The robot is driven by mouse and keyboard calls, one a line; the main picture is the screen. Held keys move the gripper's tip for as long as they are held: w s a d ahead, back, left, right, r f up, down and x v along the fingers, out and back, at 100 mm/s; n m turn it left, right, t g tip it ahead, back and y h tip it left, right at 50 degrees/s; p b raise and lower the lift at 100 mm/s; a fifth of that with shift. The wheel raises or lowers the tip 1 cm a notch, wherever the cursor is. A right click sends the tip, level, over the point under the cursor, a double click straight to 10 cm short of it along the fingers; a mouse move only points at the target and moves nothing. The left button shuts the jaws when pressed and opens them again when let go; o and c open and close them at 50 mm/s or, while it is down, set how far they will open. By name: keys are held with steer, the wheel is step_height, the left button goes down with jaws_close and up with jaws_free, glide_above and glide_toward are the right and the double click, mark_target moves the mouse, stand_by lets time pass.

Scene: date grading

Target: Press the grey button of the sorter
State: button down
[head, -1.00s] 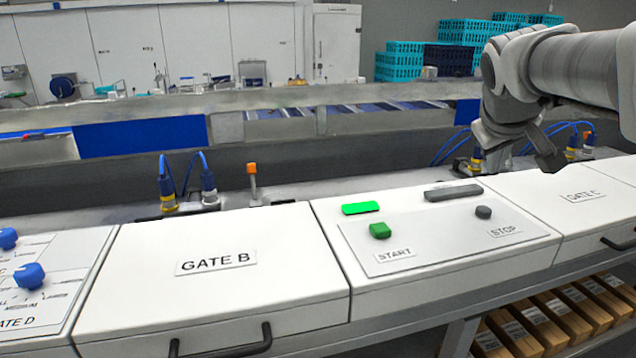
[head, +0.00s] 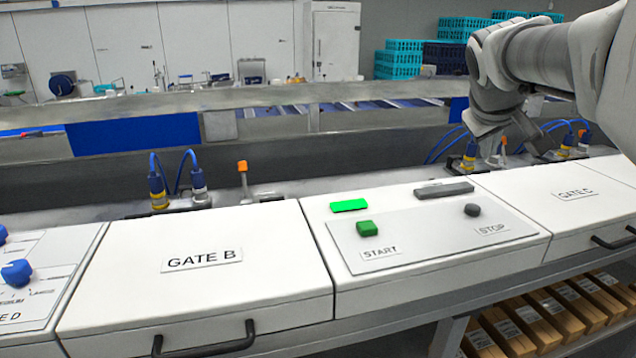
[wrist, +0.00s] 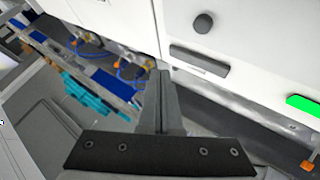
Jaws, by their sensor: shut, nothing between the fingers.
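The grey button (head: 472,210) is a small dark round knob on the white sorter panel, above the STOP label (head: 492,230). It also shows in the wrist view (wrist: 203,22), near the top. A green square START button (head: 367,228) sits to its left on the same panel. My gripper (wrist: 160,80) is shut and empty in the wrist view, apart from the grey button, which lies up and to the right of the fingertips there. In the head view my gripper hangs behind and to the right of the button, its fingertips partly hard to make out.
A lit green lamp (head: 349,205) and a dark grey bar (head: 444,190) lie behind the buttons. The GATE B box (head: 200,290) is at left, the GATE C box (head: 560,200) at right. Blue cables and an orange-topped post (head: 242,168) stand behind. Cartons sit below.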

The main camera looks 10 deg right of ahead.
mark_target(474, 209)
step_height(474, 209, down, 8)
steer(key=b, duration=0.6)
steer(key=shift+f, duration=0.1)
steer(key=shift+f, duration=0.1)
stand_by(1.6)
steer(key=shift+f+b, duration=0.3)
steer(key=shift+b, duration=0.2)
steer(key=shift+f+b, duration=0.45)
steer(key=shift+f, duration=0.1)
stand_by(0.3)
steer(key=shift+r, duration=0.15)
steer(key=shift+r+p, duration=0.7)
steer(key=shift+r, duration=0.1)
step_height(474, 209, up, 5)
steer(key=p, duration=0.4)
